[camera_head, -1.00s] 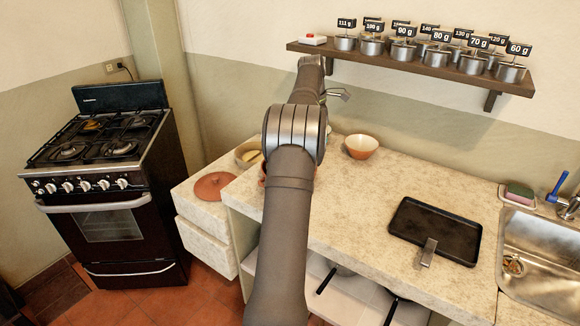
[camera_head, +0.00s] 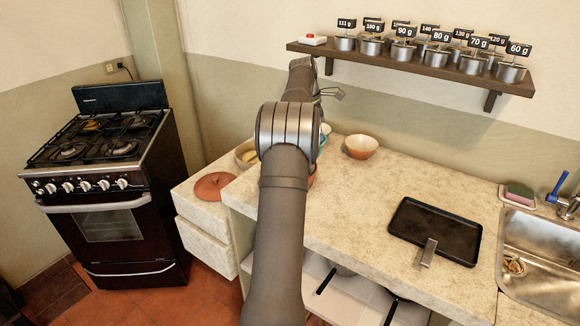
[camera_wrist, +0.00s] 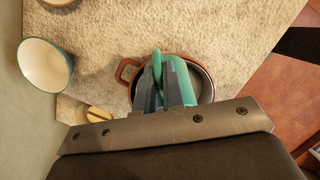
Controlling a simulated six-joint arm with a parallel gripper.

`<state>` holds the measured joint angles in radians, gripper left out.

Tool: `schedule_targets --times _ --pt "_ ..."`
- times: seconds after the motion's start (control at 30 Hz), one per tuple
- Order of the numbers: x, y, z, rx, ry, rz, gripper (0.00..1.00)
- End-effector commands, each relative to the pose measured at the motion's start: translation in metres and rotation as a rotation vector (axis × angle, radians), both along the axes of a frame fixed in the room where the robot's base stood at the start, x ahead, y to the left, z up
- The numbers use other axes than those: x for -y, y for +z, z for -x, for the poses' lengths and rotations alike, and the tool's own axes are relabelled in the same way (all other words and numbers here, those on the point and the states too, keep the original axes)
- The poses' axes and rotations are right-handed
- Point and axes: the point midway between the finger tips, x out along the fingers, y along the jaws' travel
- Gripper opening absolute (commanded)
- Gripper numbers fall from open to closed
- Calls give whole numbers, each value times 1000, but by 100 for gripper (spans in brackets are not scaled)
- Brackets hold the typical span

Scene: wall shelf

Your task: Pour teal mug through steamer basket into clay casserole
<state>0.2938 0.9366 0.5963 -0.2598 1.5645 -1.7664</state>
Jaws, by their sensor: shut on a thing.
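The clay casserole (camera_wrist: 207,72), with a reddish-brown rim, side handle and grey inside, stands on the counter in the wrist view. Only a sliver of it (camera_head: 313,178) shows beside my arm in the head view. My gripper (camera_wrist: 160,62) is shut on a teal-green piece (camera_wrist: 183,82) over the casserole. The fingers hide much of this piece; it may be the steamer basket, but I cannot tell for sure. A teal cup with a cream inside, apparently the teal mug (camera_wrist: 46,66), is left of the casserole, apart from my gripper. It shows partly in the head view (camera_head: 323,138).
A terracotta bowl (camera_head: 361,146) stands right of my arm. A black tray (camera_head: 435,230) lies before the sink. The counter between bowl and tray is clear.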

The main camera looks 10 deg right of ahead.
Motion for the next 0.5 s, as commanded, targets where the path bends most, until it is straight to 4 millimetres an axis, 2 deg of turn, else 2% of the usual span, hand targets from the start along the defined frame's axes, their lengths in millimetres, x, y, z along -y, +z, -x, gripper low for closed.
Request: schedule_targets --times 0.5 --pt "-4 5 0 -3 1 43 0"
